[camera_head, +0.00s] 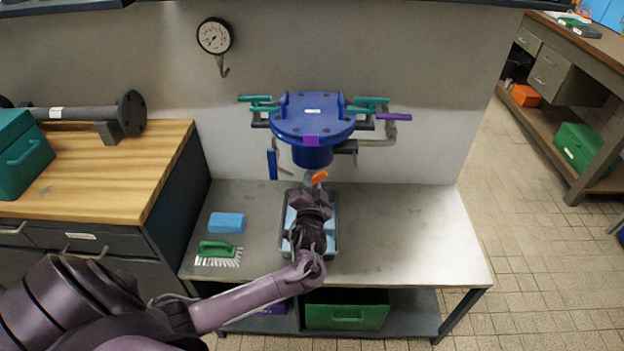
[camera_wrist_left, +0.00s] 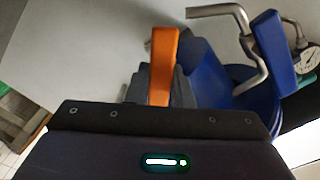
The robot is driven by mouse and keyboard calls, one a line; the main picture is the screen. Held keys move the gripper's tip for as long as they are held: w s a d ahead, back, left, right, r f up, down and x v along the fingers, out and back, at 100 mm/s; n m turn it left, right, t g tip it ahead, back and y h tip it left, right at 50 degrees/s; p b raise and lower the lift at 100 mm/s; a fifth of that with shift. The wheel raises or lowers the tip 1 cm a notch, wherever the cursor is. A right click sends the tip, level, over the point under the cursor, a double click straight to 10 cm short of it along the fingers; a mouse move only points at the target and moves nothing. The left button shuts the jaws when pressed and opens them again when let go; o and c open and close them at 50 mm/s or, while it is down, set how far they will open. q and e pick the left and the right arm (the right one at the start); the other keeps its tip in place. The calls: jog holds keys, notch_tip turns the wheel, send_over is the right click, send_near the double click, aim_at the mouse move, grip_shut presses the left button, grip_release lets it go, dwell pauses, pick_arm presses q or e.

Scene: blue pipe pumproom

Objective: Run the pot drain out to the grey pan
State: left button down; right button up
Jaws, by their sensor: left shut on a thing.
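The blue pot (camera_head: 312,120), with a bolted round lid, stands out from the wall above the bench. An orange drain handle (camera_head: 319,177) sits under it and shows upright in the left wrist view (camera_wrist_left: 163,68). My left gripper (camera_head: 311,187) is shut on this handle, just below the pot. The fingers are partly hidden in both views. The grey pan (camera_head: 334,240) lies on the bench under my gripper and wrist, which hide most of its inside. I cannot tell whether liquid is in it. My right gripper is not in view.
A blue handle (camera_head: 272,164) hangs left of the pot; teal and purple handles (camera_head: 394,117) flank its top. A blue sponge (camera_head: 227,222) and green brush (camera_head: 218,252) lie left of the pan. The bench (camera_head: 420,235) is clear on the right.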

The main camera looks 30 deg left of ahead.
pick_arm(q)
jog(key=m+p, duration=0.3)
jog(key=m, duration=0.1)
jog(key=shift+r, duration=0.1)
jog(key=shift+m+p, duration=1.2)
jog(key=shift+m, duration=1.3)
jog(key=shift+f, duration=0.2)
jog(key=c, duration=1.6)
grip_release()
jog(key=shift+o, duration=0.2)
jog(key=v, duration=0.7)
jog(key=shift+s, duration=0.35)
jog(key=shift+d, duration=0.2)
